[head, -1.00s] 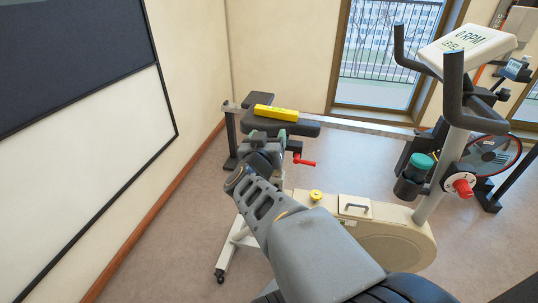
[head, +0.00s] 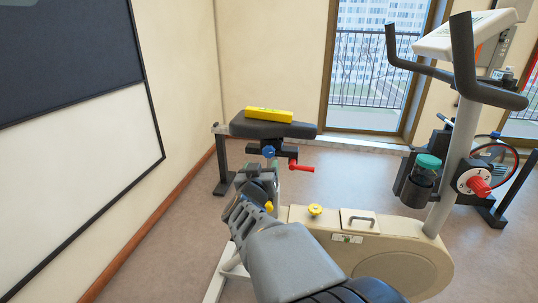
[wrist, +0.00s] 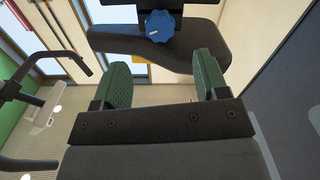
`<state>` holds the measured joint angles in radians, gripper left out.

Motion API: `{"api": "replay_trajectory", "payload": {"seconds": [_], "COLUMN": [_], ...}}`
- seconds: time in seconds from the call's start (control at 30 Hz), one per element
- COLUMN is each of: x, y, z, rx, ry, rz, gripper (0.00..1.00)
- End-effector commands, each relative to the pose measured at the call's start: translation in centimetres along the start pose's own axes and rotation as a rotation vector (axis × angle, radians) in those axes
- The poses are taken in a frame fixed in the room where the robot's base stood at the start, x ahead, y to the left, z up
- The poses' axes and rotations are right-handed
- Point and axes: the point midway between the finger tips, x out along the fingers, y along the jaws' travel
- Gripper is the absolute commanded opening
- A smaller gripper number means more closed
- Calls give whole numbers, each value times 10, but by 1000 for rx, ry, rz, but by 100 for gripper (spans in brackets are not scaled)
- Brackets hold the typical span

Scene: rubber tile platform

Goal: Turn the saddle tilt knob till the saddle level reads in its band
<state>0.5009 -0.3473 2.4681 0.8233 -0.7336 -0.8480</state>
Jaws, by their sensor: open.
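The black saddle (head: 272,128) of the exercise bike carries a yellow level (head: 270,115) on its top; the level's reading is too small to make out. A blue knob (head: 269,152) sits under the saddle. In the wrist view the blue knob (wrist: 160,26) shows beyond the fingertips, under the saddle (wrist: 125,42). My gripper (head: 258,172) is below the saddle, close to the post. In the wrist view my gripper (wrist: 160,75) has its green pads wide apart, with nothing between them and the knob ahead, apart from them.
A red lever (head: 301,168) sticks out right of the saddle post. Two yellow knobs, one on the post (head: 268,207) and one on the bike body (head: 315,210), sit lower. Handlebars (head: 470,80) and a red dial (head: 478,187) stand right. Floor at left is clear.

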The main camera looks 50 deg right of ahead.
Motion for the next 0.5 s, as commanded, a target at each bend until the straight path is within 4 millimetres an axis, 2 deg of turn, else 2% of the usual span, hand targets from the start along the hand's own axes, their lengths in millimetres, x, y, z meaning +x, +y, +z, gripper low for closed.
{"api": "replay_trajectory", "payload": {"seconds": [0.03, 0.2, 0.5], "x": [11, 44, 86], "y": [0, 0, 0], "z": [5, 6, 3], "rx": [0, -1, 0], "ry": [-1, -2, -1], "rz": [5, 3, 1], "gripper": [67, 67, 67]}}
